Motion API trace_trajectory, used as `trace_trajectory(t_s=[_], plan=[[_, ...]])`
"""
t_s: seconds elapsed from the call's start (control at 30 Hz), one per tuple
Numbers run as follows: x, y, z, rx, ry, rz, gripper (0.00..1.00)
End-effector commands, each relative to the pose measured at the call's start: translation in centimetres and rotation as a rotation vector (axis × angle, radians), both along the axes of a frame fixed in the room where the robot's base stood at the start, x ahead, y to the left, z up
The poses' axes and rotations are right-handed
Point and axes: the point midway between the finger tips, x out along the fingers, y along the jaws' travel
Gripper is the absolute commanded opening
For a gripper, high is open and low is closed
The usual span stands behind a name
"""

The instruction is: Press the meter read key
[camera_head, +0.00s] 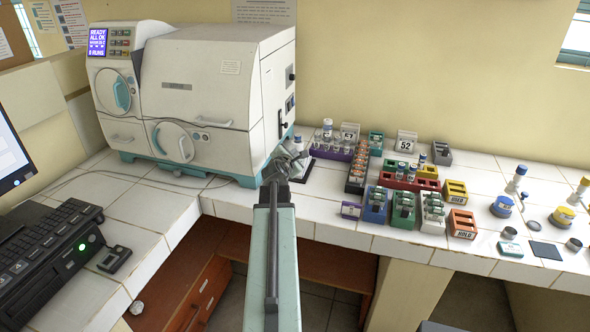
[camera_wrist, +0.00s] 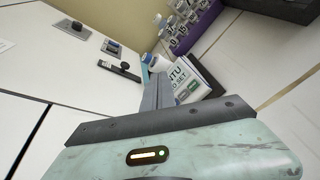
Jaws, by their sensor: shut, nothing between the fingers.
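My gripper (camera_head: 286,158) is shut and empty, at the end of my outstretched arm beside the right side of the large white machine. In the wrist view its closed fingers (camera_wrist: 157,92) point at a small device with a white face (camera_wrist: 190,82), partly printed "NTU" and "0 SET", which I take for the meter. The fingers cover its left part, and I cannot tell whether they touch it. In the head view the meter (camera_head: 303,170) is mostly hidden behind my gripper. I cannot make out the read key in either view.
The white machine (camera_head: 200,90) stands close on the left, with a dark latch (camera_wrist: 120,70) on its side. A purple rack of vials (camera_head: 330,150) stands just right of the meter.

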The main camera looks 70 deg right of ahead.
Motion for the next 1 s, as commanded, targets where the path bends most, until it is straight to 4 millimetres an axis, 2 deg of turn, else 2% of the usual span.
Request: trace_trajectory(t_s=[0.27,0.7,1.0], plan=[[0.4,-0.7,-2.0,0.001,-0.002,0.003,0.00],[0.6,-3.4,-7.6,0.001,-0.002,0.004,0.00],[0.7,-3.8,-7.8,0.002,-0.001,0.005,0.00]])
